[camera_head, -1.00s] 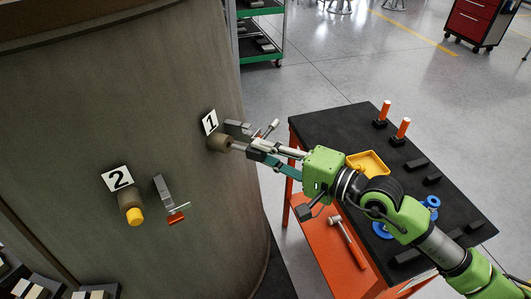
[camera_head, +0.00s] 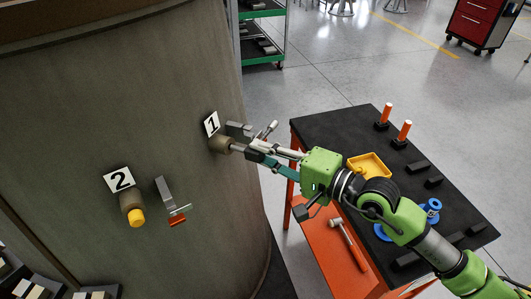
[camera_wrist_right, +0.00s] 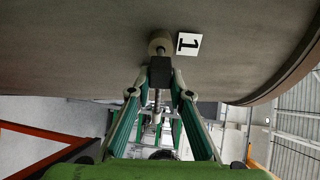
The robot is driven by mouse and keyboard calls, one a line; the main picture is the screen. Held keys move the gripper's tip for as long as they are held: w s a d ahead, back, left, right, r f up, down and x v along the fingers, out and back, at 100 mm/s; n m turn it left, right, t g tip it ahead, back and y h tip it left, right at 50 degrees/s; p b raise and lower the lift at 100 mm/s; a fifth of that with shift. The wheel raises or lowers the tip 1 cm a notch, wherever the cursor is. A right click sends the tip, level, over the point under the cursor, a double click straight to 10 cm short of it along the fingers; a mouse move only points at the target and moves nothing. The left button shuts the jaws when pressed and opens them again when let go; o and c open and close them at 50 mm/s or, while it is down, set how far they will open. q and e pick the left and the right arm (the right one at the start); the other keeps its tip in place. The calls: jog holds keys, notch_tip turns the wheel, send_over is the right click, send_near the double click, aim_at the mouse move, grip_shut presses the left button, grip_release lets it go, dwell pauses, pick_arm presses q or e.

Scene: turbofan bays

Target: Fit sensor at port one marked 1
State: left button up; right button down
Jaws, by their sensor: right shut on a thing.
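Port one (camera_head: 219,145) is a short tan-brown cylinder on the curved casing, beside a white plate marked 1 (camera_head: 211,124). My right gripper (camera_head: 249,152) is in front of it, shut on a slim sensor (camera_head: 238,148) whose silver end meets the port's mouth. How deep it sits cannot be told. In the right wrist view the sensor's dark block (camera_wrist_right: 160,72) lies in line with port one (camera_wrist_right: 160,43), between the fingers (camera_wrist_right: 158,98). My left gripper is not in view.
A grey bracket (camera_head: 238,130) stands close beside port one. Port two (camera_head: 131,205) has a yellow cap, a plate marked 2 (camera_head: 119,179) and its own bracket (camera_head: 164,190). A black-topped cart (camera_head: 345,128) with a yellow tray (camera_head: 369,165) stands under my right arm.

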aim_at(245, 149)
jog(key=shift+s+x, duration=0.25)
jog(key=shift+x, duration=2.1)
dwell(0.7)
jog(key=shift+a+r, duration=0.1)
jog(key=shift+a, duration=0.1)
jog(key=c, duration=1.8)
grip_release()
jog(key=shift+a, duration=0.1)
jog(key=v, duration=1)
jog(key=shift+s+d, duration=0.1)
jog(key=shift+d, duration=0.2)
jog(key=shift+s+d, duration=0.45)
jog(key=shift+d, duration=0.1)
